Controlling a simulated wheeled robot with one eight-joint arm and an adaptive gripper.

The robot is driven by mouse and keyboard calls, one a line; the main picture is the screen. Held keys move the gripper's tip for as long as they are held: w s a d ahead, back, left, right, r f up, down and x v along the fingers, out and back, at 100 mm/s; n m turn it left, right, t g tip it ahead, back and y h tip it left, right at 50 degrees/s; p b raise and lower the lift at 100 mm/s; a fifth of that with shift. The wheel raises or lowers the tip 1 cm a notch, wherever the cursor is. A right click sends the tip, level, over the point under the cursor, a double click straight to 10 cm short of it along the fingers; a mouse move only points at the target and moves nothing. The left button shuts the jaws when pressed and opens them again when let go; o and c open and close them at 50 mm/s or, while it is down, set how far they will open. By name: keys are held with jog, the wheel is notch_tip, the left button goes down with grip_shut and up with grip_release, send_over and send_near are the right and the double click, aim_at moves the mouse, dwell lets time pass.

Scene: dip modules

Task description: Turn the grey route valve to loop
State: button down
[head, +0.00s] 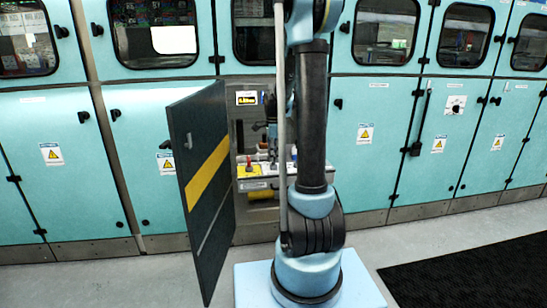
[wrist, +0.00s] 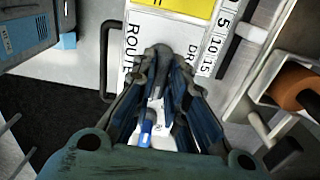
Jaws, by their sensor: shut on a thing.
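The grey route valve (wrist: 158,57) shows in the wrist view as a dark grey rounded handle beside the printed word "ROUTE" on a white panel (wrist: 143,24). My gripper (wrist: 160,78) is shut on this handle, with one finger on each side. The fingers cover much of the handle, so which way it points is hard to tell. A small blue and white part (wrist: 147,122) shows between the fingers, lower in the picture. In the head view my arm hides most of the valve area, and the grey valve cannot be made out there.
An open dark door with a yellow stripe (head: 206,168) stands left of the opening in the head view. A valve shelf (head: 252,184) sits inside the opening. In the wrist view an orange-brown cylinder (wrist: 298,89) is at right and a dark bar handle (wrist: 105,62) at left.

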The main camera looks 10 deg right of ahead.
jog(key=shift+a, duration=0.1)
jog(key=c, duration=1.6)
grip_release()
notch_tip(320, 180, up, 12)
jog(key=shift+w, duration=0.1)
